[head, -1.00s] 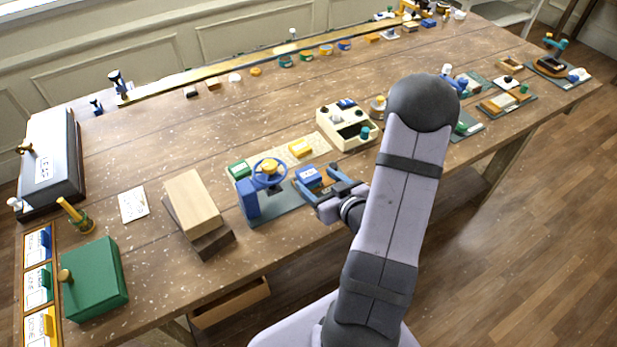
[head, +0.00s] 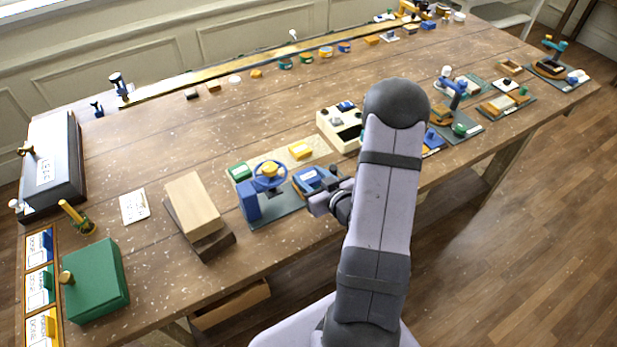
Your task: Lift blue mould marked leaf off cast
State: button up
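A blue block with a pale label (head: 308,177), which looks like the blue mould, sits on a small base on a grey-green plate (head: 289,220) at the front edge of the table. Its marking is too small to read, and a cast beneath it cannot be made out. My gripper (head: 326,180) is low at the block's right side, its fingers close to or overlapping it in the view. I cannot tell whether they touch it, or how far apart they are.
A blue handwheel press (head: 268,178) stands just left of the block. A yellow block (head: 301,150) and a green block (head: 238,171) lie behind. A cream box with compartments (head: 338,126) is behind right. Stacked wooden blocks (head: 193,204) stand left.

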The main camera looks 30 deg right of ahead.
aim_at(310, 178)
jog(key=shift+c, duration=0.7)
jog(key=shift+r, duration=0.2)
notch_tip(310, 178, up, 10)
jog(key=b, duration=0.1)
jog(key=shift+f, duration=0.15)
